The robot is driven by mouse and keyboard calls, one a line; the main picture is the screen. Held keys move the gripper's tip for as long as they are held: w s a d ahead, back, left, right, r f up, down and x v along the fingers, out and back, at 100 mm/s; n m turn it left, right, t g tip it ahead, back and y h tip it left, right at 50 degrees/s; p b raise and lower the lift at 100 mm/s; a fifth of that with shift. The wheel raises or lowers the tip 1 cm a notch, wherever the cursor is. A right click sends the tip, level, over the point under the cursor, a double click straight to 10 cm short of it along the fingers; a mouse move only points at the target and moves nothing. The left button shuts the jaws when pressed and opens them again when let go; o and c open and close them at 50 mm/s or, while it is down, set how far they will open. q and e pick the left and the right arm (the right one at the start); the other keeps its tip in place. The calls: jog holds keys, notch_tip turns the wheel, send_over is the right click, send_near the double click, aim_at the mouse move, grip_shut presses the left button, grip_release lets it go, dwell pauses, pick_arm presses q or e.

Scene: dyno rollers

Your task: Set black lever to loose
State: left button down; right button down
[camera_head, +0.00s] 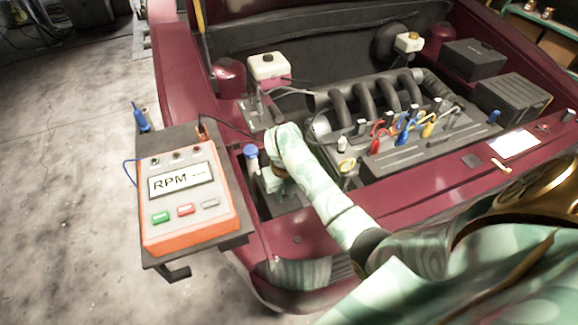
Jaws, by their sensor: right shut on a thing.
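My right arm comes in from the lower right, pale green with gold parts, and reaches down into the front left corner of the car's engine bay. My right gripper (273,180) is there, low beside a blue-capped bottle (251,157). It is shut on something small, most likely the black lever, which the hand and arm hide. I cannot make out the lever's position or any loose mark. My left gripper is not in view.
An orange RPM meter (187,197) stands on a dark tray (230,238) left of the gripper. A dark engine cover (400,160) with coloured cables lies to the right. A white-topped reservoir (269,67) is behind. The maroon front edge (298,240) is close below the arm.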

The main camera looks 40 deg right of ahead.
jog(key=shift+w+r+g+p, duration=0.35)
jog(key=shift+w+g+p, duration=0.1)
jog(key=shift+g, duration=0.45)
jog(key=shift+w+d+g+y, duration=0.1)
jog(key=shift+w+g+y, duration=0.05)
jog(key=shift+g+y, duration=0.2)
jog(key=shift+w+f+g+b, duration=0.25)
jog(key=shift+g+b, duration=0.3)
jog(key=shift+g, duration=0.2)
pick_arm(q)
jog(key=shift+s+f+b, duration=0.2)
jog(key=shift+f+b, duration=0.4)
jog(key=shift+b, duration=0.3)
pick_arm(e)
jog(key=shift+w+d+r+g+y, duration=0.15)
jog(key=shift+w+g+y, duration=0.15)
jog(key=shift+g, duration=0.6)
jog(key=c, duration=1.3)
grip_release()
